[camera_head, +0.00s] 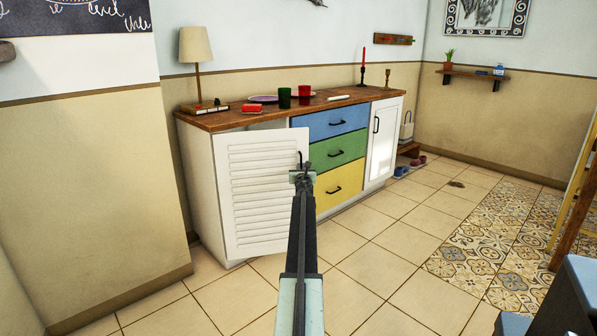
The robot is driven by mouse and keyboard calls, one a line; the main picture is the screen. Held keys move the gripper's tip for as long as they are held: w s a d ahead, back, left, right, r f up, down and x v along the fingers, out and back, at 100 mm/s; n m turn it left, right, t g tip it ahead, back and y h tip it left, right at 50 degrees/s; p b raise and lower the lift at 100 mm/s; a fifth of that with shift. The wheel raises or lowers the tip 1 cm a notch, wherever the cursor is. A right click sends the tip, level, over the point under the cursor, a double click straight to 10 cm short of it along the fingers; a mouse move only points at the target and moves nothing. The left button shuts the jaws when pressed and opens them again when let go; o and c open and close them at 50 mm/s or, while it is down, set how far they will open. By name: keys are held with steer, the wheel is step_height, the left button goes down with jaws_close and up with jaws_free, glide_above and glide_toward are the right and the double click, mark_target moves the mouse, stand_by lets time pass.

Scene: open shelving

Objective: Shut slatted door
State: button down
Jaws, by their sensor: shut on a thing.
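The white slatted door (258,192) is at the left end of the low cabinet. It stands partly open, with its right edge swung out from the cabinet front and a gap showing above its top edge. Its dark handle (300,157) is near the upper right edge. My gripper (302,168) is at this handle and is shut on it. The jaws hide the handle's lower part. My arm reaches up to it from the bottom of the picture.
Blue, green and yellow drawers (338,122) stand right of the door, closed. The tiled floor (375,262) before the cabinet is clear.

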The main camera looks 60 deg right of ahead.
steer(key=shift+s+d, duration=0.3)
steer(key=shift+s, duration=0.25)
steer(key=c, duration=1.5)
jaws_free()
steer(key=shift+s, duration=0.1)
steer(key=shift+a, duration=0.1)
steer(key=v, duration=0.7)
steer(key=shift+a, duration=0.3)
